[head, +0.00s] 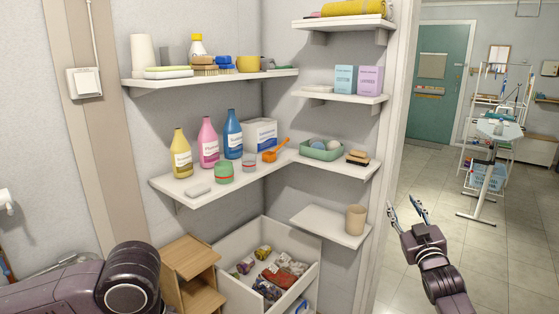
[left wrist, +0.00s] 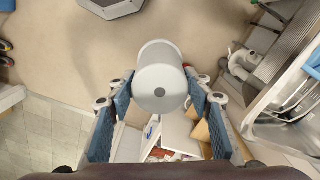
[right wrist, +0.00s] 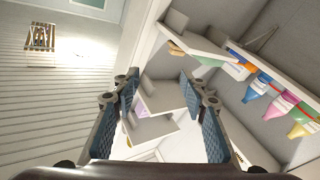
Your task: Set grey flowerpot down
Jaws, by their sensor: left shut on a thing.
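The grey flowerpot (left wrist: 160,88) is in the left wrist view, pale and tilted so that a dark hole in its base shows. My left gripper (left wrist: 160,78) is shut on it, one finger at each side. In the head view only part of my left arm shows at the lower left; its gripper and the pot are out of sight there. My right gripper (head: 408,208) is open and empty in front of the doorway. Its spread fingers also show in the right wrist view (right wrist: 165,85).
A middle shelf (head: 190,185) holds bottles and cups. A low right shelf (head: 320,230) holds a tan cup (head: 355,219) and has bare room to its left. Below are a white bin (head: 245,297) of cloths and a wooden step stool (head: 190,258). Upper shelves are partly filled.

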